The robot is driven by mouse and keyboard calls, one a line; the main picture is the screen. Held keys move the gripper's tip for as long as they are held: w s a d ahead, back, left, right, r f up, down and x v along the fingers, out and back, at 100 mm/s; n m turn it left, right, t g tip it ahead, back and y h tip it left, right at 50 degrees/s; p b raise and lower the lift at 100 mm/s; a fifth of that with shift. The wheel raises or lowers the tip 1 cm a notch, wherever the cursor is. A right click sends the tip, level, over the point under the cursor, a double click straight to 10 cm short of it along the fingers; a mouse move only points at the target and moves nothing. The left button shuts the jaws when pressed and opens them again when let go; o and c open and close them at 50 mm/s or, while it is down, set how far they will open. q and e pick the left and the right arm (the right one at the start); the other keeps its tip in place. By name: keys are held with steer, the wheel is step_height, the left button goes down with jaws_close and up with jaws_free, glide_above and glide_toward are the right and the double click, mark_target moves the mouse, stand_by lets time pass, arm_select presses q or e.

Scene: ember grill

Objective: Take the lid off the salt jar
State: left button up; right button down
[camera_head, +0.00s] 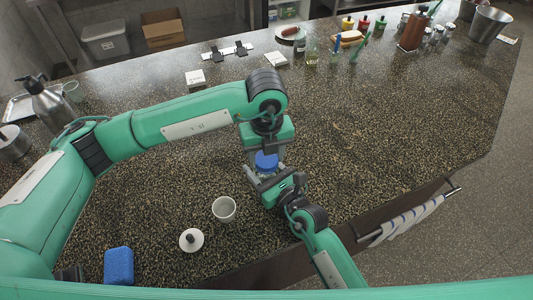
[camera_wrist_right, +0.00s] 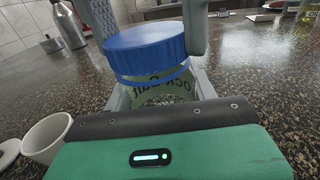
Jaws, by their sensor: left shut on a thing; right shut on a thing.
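The salt jar (camera_wrist_right: 165,92) is clear, with dark "Rock Salt" lettering and white grains inside. Its blue lid (camera_wrist_right: 145,48) is at the jar's top, slightly tilted in the right wrist view. A thin blue band shows just below the lid; I cannot tell whether the lid is clear of the jar. My left gripper (camera_head: 266,154) comes down from above and is shut on the lid (camera_head: 266,161), a grey finger on each side. My right gripper (camera_head: 264,176) is shut on the jar body from the front. In the head view the arms mostly hide the jar.
A blue sponge (camera_head: 118,266) lies near the front edge. A striped towel (camera_head: 412,217) hangs at the front right. The counter right of the jar is clear.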

mark_target(266, 158)
arm_select(q)
steer(key=shift+r, duration=0.1)
steer(key=shift+r, duration=1)
steer(key=shift+r, duration=2)
arm_select(e)
steer(key=shift+c, duration=1.9)
jaws_free()
steer(key=shift+s, duration=0.1)
